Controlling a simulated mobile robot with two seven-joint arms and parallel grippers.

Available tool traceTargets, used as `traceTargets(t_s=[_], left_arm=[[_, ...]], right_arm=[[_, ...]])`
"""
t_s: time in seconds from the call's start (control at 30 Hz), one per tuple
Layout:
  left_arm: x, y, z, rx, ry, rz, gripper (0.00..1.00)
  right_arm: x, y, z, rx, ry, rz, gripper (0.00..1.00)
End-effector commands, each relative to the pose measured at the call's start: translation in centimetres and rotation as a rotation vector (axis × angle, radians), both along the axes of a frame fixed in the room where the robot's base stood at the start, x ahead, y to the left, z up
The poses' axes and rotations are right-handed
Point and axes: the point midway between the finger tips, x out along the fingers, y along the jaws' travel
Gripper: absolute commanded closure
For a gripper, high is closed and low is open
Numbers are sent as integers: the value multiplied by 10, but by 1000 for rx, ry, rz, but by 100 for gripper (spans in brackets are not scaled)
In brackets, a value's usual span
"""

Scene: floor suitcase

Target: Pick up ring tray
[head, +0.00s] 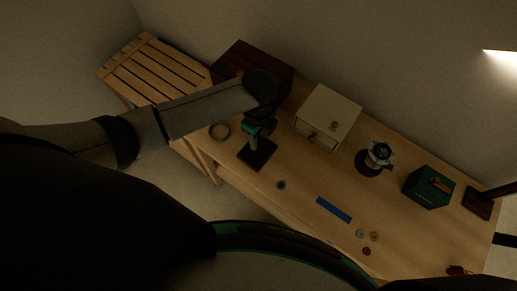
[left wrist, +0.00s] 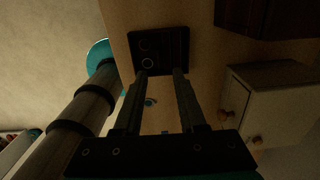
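The ring tray (head: 257,153) is a dark square on the wooden table, at the tip of my left gripper (head: 254,140). In the left wrist view the ring tray (left wrist: 172,36) lies just past the fingertips, with round ring-like outlines on its dark face. The left gripper's two fingers (left wrist: 160,72) are apart, with table showing between them. The fingertips overlap the tray's near edge in the picture; I cannot tell whether they touch it. My right gripper is in neither view.
A cream drawer box (head: 328,112) and a dark red-brown box (head: 235,62) stand behind. To the right are a round stand (head: 376,160), a green box (head: 428,187) and a blue strip (head: 333,209). A slatted wooden rack (head: 155,70) stands beyond.

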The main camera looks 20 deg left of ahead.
Motion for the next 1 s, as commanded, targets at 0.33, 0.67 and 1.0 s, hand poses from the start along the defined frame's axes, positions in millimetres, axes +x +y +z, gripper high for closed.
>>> traceTargets(t_s=[0.33, 0.67, 1.0], left_arm=[[0, 5, -43, -1, 1, 0, 60], [0, 6, -51, 1, -1, -1, 60], [0, 6, -51, 1, 0, 0, 94]], right_arm=[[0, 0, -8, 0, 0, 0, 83], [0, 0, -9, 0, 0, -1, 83], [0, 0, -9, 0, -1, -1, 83]])
